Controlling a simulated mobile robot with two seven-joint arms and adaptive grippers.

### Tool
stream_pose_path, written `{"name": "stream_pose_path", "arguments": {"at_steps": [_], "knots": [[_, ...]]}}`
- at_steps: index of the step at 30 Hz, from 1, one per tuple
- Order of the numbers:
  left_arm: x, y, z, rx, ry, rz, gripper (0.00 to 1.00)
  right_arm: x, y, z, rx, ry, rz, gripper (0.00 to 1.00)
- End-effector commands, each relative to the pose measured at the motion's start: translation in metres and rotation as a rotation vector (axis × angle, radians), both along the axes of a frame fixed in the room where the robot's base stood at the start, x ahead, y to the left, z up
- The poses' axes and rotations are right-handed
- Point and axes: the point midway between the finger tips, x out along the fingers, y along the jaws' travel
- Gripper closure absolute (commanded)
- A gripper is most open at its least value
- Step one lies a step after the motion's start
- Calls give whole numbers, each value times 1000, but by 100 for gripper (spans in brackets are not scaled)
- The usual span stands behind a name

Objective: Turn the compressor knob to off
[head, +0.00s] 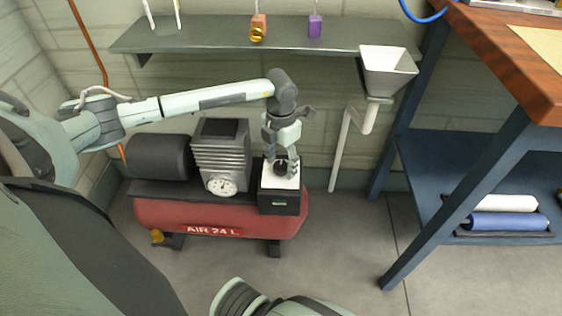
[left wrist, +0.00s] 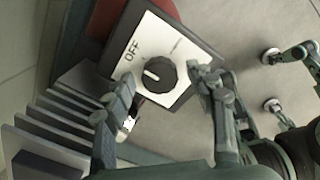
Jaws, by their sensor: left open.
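The compressor (head: 215,215) has a red tank marked AIR 24 L. On its right end is a black box with a white top plate (head: 270,181). The black knob (left wrist: 159,75) sits on this plate. The plate is lettered OFF (left wrist: 132,50) near one corner, and a second, unreadable mark lies across from it. A pale mark on the knob points toward the picture's left, below the OFF lettering. My left gripper (head: 282,170) is open above the plate, fingers pointing down. In the left wrist view its fingertips lie on either side of the knob; contact is unclear.
A finned block (head: 222,150) and a gauge (head: 222,185) stand just left of the knob box. A white funnel (head: 388,68) and a workbench (head: 520,50) stand to the right. Floor in front is partly clear.

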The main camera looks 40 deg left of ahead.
Motion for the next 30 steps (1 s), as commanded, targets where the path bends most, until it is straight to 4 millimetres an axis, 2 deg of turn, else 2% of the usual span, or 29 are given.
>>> {"name": "stream_pose_path", "arguments": {"at_steps": [5,12,18,24,30], "knots": [[1,1,18,0,-3,0,44,0,0,0,1,1,0,60],[1,1,69,0,-5,0,44,-1,1,0,1,2,0,60],[1,0,104,0,-3,1,44,-1,1,-1,1,3,0,60],[0,0,119,0,-1,0,44,-1,1,-1,2,3,0,60],[0,0,120,0,-1,0,44,-1,1,-1,1,3,0,60]]}}
